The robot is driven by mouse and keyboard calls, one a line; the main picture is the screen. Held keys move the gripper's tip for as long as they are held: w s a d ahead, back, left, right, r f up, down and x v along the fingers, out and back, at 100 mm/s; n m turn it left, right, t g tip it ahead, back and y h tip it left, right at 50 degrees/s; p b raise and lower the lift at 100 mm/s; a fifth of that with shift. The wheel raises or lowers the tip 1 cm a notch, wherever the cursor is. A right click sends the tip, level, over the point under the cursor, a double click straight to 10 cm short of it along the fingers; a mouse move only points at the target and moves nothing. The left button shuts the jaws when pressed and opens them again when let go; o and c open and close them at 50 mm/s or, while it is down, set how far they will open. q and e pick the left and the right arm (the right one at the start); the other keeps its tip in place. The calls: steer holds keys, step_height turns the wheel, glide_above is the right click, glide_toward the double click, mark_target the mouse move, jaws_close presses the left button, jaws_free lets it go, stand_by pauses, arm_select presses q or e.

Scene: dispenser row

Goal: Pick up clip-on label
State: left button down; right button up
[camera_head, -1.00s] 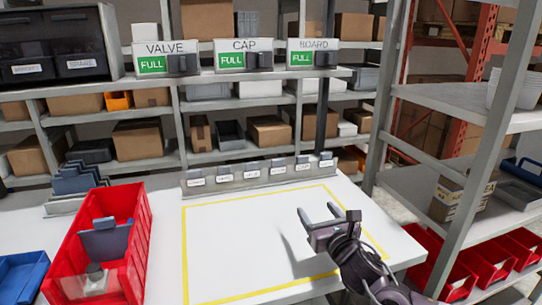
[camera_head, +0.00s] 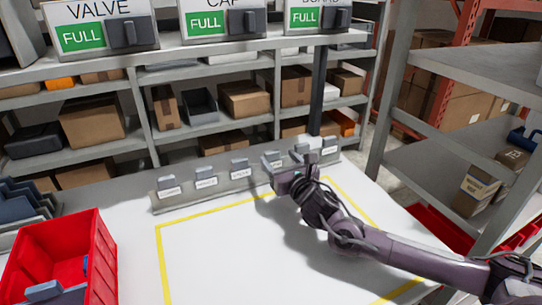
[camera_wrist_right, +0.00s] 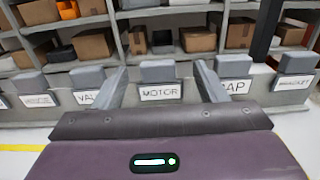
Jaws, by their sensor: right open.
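Several clip-on labels, each a grey clip with a white name plate, stand in a row on a grey rail (camera_head: 193,206) at the back of the white table. In the right wrist view the MOTOR label (camera_wrist_right: 160,92) stands in the middle, with CAP (camera_wrist_right: 235,87) to its right and a partly hidden VAL... label (camera_wrist_right: 86,97) to its left. My right gripper (camera_head: 288,157) is open at the rail. In the right wrist view its fingers (camera_wrist_right: 160,80) appear on either side of the MOTOR label; contact cannot be told. My left gripper is not in view.
A red bin (camera_head: 75,262) stands at the left on the table. A yellow outline (camera_head: 215,211) marks a clear table area. Above the rail a shelf carries VALVE (camera_head: 98,28), CAP and BOARD signs, each reading FULL. A grey rack post stands close on the right.

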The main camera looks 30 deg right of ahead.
mark_target(273, 154)
steer(key=w+p, duration=0.1)
steer(key=w, duration=0.4)
steer(key=shift+w+f, duration=0.1)
steer(key=shift+f, duration=0.05)
steer(key=shift+c, duration=0.4)
steer(key=c, duration=1)
